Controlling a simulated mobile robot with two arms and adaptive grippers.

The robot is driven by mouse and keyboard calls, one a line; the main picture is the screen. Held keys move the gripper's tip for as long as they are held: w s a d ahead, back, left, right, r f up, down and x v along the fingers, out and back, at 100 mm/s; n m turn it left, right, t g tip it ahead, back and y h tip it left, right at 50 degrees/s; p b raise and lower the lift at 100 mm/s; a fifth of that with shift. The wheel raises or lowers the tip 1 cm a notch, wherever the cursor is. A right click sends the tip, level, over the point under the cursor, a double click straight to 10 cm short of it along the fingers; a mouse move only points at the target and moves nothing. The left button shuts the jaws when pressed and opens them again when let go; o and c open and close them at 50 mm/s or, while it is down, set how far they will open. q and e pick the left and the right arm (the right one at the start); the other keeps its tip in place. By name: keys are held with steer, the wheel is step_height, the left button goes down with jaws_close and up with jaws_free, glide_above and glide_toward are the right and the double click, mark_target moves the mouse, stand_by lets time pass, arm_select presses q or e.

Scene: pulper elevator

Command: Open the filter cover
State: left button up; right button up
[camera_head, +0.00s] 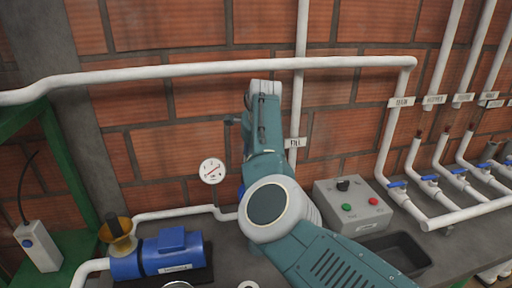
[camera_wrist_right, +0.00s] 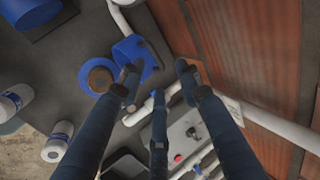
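No part is clearly marked as the filter cover. A blue pump (camera_head: 172,252) stands on the counter at lower left in the head view, with a brass-coloured fitting (camera_head: 118,236) with a dark top at its left end. The right arm rises through the middle of the head view and hides part of the counter. My left gripper is out of view.
A grey control box (camera_head: 352,208) with red and green buttons stands right of my arm, a dark tray (camera_head: 402,250) in front of it. A pressure gauge (camera_head: 212,171) is above the pump. White pipes with blue valves (camera_head: 397,184) run at right; a green frame (camera_head: 68,165) stands at left.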

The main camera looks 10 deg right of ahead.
steer(key=shift+v, duration=2.65)
steer(key=shift+w, duration=0.1)
